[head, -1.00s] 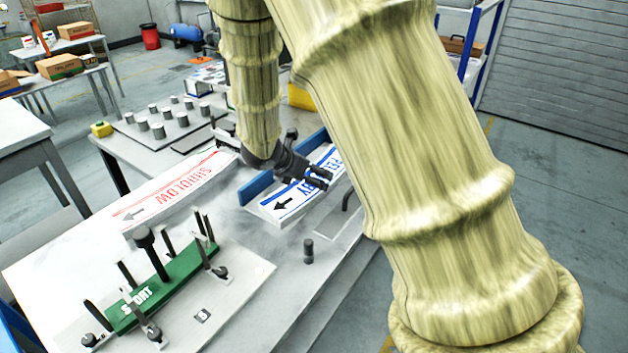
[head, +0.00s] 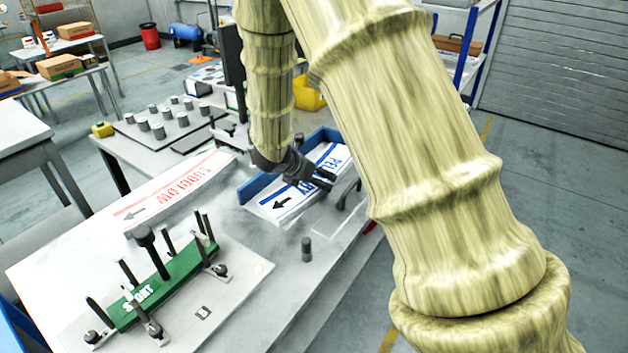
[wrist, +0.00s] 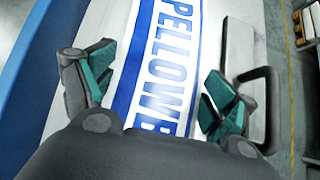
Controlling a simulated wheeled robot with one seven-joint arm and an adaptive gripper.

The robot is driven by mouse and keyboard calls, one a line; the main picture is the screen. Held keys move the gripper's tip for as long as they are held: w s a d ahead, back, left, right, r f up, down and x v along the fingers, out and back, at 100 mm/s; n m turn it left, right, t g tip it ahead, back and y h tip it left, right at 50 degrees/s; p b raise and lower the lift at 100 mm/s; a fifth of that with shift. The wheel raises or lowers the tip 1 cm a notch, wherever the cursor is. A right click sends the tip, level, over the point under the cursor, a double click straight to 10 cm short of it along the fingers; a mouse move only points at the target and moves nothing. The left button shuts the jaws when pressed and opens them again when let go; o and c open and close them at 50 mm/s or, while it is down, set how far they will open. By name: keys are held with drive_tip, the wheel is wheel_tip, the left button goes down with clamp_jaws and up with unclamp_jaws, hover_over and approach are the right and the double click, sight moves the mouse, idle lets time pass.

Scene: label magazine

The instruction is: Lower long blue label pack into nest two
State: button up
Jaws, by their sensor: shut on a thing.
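The long blue label pack (head: 283,203) is white with blue stripes, blue lettering and a black arrow. It lies along a blue-walled holder (head: 259,188) at the table's right side. My gripper (head: 322,178) is shut on the pack across its width. In the wrist view, the fingers (wrist: 155,88) flank the pack (wrist: 168,55), one on each long side. I cannot tell whether the pack rests on the holder floor or hangs just above it. The number of this nest is not readable.
A red-lettered white pack (head: 175,190) lies to the left on the table. A green SPORT pack (head: 165,283) stands among black posts in front. A short dark peg (head: 306,249) stands near the right edge. A metal handle (wrist: 262,105) sits close beside the right finger.

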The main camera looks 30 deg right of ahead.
drive_tip(key=shift+r, duration=0.15)
wheel_tip(320, 180, up, 10)
idle(0.7)
idle(1.1)
